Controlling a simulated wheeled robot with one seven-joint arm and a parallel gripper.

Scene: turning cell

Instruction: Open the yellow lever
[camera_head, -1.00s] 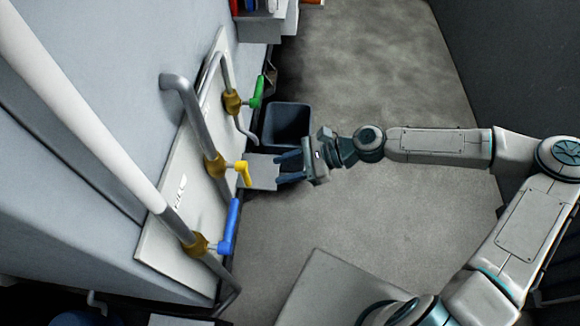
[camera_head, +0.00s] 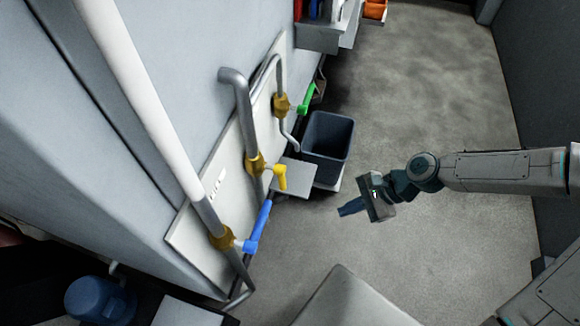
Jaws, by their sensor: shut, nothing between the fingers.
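The yellow lever (camera_head: 281,176) sits on a brass valve (camera_head: 255,164) of the middle pipe on the wall panel. It is short and sticks out to the right, its end bent downward in the picture. A green lever (camera_head: 307,97) is on the valve above it and a longer blue lever (camera_head: 260,226) on the valve below it. My gripper (camera_head: 342,211) is to the right of and a little below the yellow lever, apart from it. Its blue fingers are together and point left, with nothing held. Nothing covers the yellow lever.
A dark grey bin (camera_head: 328,137) stands behind the gripper, with a light grey flat plate (camera_head: 291,178) beside it. A grey surface (camera_head: 355,303) is at the bottom centre. A blue round container (camera_head: 97,298) is at bottom left. Open floor (camera_head: 430,80) lies to the right.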

